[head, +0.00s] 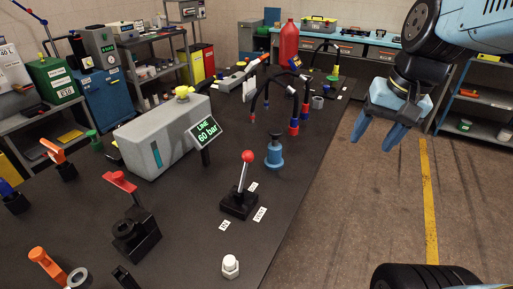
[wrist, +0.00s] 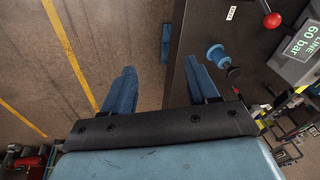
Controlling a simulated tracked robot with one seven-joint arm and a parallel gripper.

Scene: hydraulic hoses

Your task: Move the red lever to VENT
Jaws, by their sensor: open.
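The lever (head: 245,172) has a red ball knob and a metal shaft. It rises from a black base on the dark bench and leans slightly right at its top in the head view. Small white labels (head: 260,214) lie around the base; their words are too small to read surely. The red knob (wrist: 272,20) also shows at the top right of the wrist view. My gripper (head: 375,138) is open and empty, with blue fingers. It hangs over the floor beyond the bench's right edge, well apart from the lever. It also shows in the wrist view (wrist: 160,68).
A blue fitting (head: 274,152) stands behind the lever, near the bench edge. A display reading LINE 60 bar (head: 204,132) and a grey tank (head: 158,140) stand behind left. A white hex fitting (head: 230,266) is in front. Hoses (head: 292,98) arch farther back.

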